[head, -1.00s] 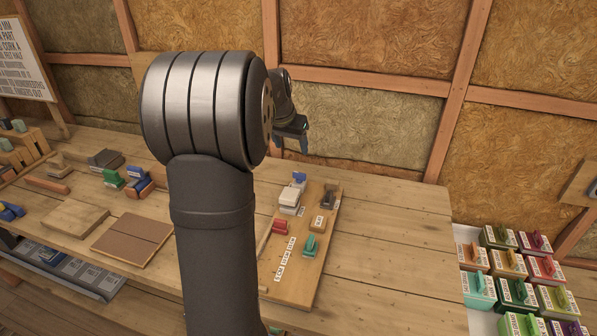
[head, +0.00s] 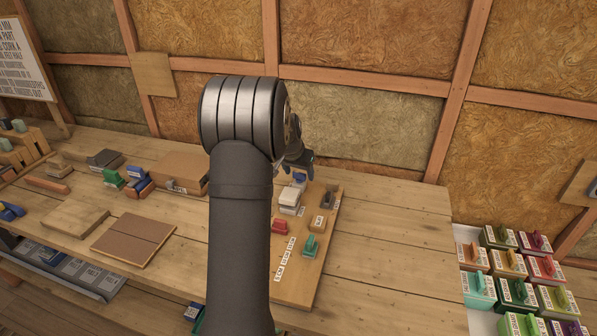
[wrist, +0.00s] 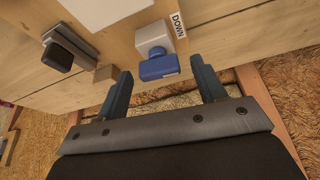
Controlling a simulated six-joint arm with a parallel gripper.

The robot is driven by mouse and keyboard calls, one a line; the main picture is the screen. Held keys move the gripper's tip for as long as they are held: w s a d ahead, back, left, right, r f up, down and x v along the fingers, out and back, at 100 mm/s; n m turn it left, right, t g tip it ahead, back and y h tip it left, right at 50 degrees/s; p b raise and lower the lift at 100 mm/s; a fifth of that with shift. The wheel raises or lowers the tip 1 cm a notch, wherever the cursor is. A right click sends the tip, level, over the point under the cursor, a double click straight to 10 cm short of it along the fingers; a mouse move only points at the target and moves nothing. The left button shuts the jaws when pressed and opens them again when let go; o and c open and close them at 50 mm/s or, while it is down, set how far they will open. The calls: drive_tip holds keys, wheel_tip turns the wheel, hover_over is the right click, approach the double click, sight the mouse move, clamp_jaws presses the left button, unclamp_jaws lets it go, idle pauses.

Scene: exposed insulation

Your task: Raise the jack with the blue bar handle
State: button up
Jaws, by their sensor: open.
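The blue bar handle (wrist: 159,67) sits on a pale grey jack body (wrist: 153,36) on the wooden board. In the wrist view it shows just beyond and between my gripper's fingertips (wrist: 162,78), with a "DOWN" label (wrist: 178,24) beside it. My gripper is open and empty, its two fingers apart. In the head view the blue handle (head: 299,178) is at the far end of the board, behind a white block (head: 289,201). My gripper (head: 303,172) is close to it there, partly hidden by my arm. I cannot tell whether a finger touches the handle.
The insulated wall (head: 350,123) rises behind. The bench right of the board (head: 395,235) is clear.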

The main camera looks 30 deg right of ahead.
drive_tip(key=c, duration=1)
drive_tip(key=shift+n, duration=0.3)
drive_tip(key=shift+n+y, duration=0.3)
drive_tip(key=shift+n, duration=0.3)
drive_tip(key=shift+t, duration=0.3)
drive_tip(key=o, duration=1)
